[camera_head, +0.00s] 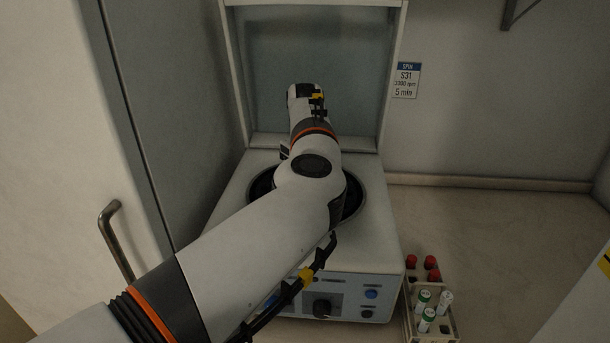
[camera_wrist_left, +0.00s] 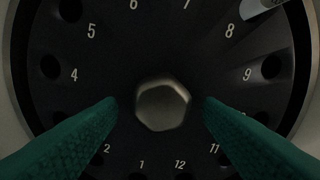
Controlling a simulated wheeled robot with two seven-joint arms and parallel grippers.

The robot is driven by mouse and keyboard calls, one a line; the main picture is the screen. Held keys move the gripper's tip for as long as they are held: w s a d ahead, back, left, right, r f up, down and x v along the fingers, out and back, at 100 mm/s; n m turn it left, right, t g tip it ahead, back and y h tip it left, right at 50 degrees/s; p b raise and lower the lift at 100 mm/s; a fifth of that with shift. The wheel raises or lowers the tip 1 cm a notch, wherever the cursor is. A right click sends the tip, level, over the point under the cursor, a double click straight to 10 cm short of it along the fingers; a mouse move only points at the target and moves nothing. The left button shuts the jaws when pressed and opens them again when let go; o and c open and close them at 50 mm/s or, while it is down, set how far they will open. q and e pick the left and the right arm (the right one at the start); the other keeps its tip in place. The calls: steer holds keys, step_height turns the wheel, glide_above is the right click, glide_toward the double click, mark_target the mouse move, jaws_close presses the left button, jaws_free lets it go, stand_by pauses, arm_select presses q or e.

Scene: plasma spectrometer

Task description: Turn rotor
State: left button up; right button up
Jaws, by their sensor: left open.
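The rotor (camera_wrist_left: 160,45) is a dark round disc with numbered holes. It fills most of the left wrist view. A hexagonal hub (camera_wrist_left: 162,104) stands at its centre. My left gripper (camera_wrist_left: 160,103) is open, with one green finger on each side of the hub and a gap on both sides. A tube (camera_wrist_left: 258,7) shows at the rotor's upper right, near the number 8. In the head view the centrifuge (camera_head: 375,215) has its lid raised. My left arm covers most of the rotor bowl there, and the gripper's fingers are hidden. My right gripper is not in view.
A tube rack (camera_head: 447,327) with several red- and green-capped tubes stands right of the centrifuge. A cabinet with a handle (camera_head: 115,240) is at the left. The counter (camera_head: 510,235) at right is clear.

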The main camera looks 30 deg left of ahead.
arm_select(q)
steer(key=shift+r+b, duration=0.3)
steer(key=shift+r, duration=0.25)
step_height(320, 180, up, 11)
steer(key=b, duration=0.1)
steer(key=shift+f, duration=0.1)
